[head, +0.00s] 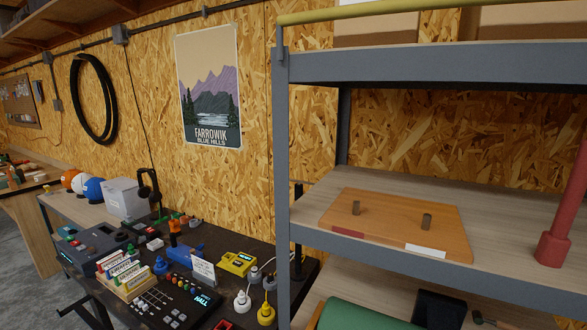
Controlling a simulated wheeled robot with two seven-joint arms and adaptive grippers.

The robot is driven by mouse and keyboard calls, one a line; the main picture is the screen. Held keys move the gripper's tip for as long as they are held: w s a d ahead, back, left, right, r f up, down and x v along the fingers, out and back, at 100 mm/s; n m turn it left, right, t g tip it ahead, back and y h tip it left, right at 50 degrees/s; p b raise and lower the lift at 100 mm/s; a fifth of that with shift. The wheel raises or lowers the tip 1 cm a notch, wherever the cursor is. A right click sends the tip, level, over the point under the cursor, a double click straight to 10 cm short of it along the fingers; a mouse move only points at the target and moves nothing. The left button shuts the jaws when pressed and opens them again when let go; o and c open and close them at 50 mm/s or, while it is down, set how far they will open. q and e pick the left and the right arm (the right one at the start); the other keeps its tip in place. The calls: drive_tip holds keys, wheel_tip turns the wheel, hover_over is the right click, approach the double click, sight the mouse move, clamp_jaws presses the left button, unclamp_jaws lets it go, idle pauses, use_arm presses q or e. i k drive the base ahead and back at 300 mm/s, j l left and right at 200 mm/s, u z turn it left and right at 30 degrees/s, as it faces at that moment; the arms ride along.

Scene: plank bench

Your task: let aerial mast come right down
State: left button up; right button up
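I cannot pick out an aerial mast for certain. A thick red post (566,205) with a wider foot stands at the right edge, at the middle shelf; its top is cut off by the frame, and I cannot tell whether it is the mast. On the dark bench at the lower left are a grey console (90,247) and a black panel with sliders and buttons (172,302); no clear raised mast shows on either. Neither of my grippers is in view.
A grey metal shelf unit (282,170) fills the right side. A wooden board with two pegs (390,222) lies on its middle shelf.

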sight(298, 187)
drive_tip(key=i+j+z, duration=0.3)
drive_tip(key=j, duration=1.55)
drive_tip(key=k+j+z, duration=0.1)
drive_tip(key=j+z, duration=0.25)
drive_tip(key=j, duration=1.45)
